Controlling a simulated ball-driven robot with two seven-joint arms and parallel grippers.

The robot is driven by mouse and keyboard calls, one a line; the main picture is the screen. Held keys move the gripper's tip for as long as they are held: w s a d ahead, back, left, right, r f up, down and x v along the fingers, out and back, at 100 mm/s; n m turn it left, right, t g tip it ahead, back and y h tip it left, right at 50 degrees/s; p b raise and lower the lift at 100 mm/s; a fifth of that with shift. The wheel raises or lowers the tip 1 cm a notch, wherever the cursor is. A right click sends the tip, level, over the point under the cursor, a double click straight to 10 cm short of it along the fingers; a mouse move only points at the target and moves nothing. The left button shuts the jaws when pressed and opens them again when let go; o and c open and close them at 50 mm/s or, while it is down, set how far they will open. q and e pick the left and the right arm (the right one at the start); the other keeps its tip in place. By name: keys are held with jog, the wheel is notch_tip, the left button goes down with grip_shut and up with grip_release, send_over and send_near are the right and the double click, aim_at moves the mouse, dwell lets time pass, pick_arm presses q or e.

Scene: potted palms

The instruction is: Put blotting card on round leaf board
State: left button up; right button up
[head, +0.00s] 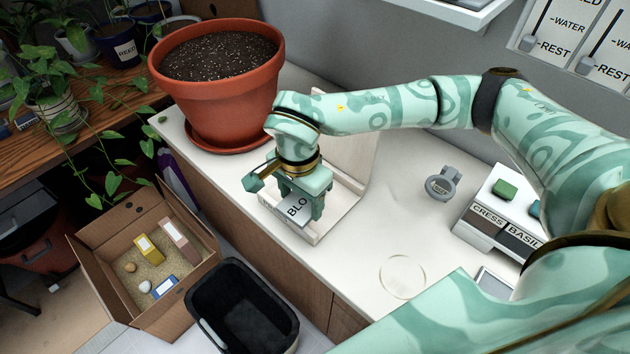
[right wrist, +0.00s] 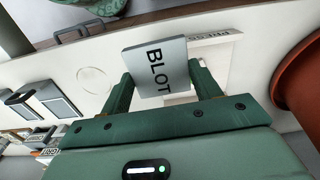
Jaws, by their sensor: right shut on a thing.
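The blotting card (head: 296,210) is a grey-white card marked "BLO" in the head view and "BLOT" in the right wrist view (right wrist: 157,66). My right gripper (head: 304,198) is shut on it, with one finger at each side. The card is above a pale board (head: 340,208) with a raised rim and a front label, which the card and gripper partly hide. The label also shows in part in the right wrist view (right wrist: 214,38); I cannot read it fully. I cannot tell whether the card touches the board. My left gripper is not in view.
A large terracotta pot (head: 222,95) of soil stands close left of the gripper. A clear round disc (head: 402,277), a grey ring-shaped thing (head: 442,184) and a cress and basil box (head: 490,232) are on the counter. A cardboard box (head: 108,225) and black bin (head: 243,310) stand below its front.

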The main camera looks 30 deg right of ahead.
jog(key=shift+m, duration=0.3)
jog(key=w+d+f+b, duration=0.1)
jog(key=w+d+f, duration=0.1)
jog(key=w+f, duration=0.1)
jog(key=w+d+f+b, duration=0.1)
jog(key=w+d+f, duration=0.2)
jog(key=w, duration=0.1)
jog(key=w+d+f+b, duration=0.2)
jog(key=w+d+f, duration=0.1)
jog(key=shift+w+f, duration=0.35)
jog(key=shift+w+d+f, duration=0.15)
jog(key=shift+f, duration=0.15)
notch_tip(320, 180, down, 3)
jog(key=shift+f+b, duration=0.1)
jog(key=shift+b, duration=0.5)
jog(key=o, duration=0.9)
jog(key=shift+o, duration=0.2)
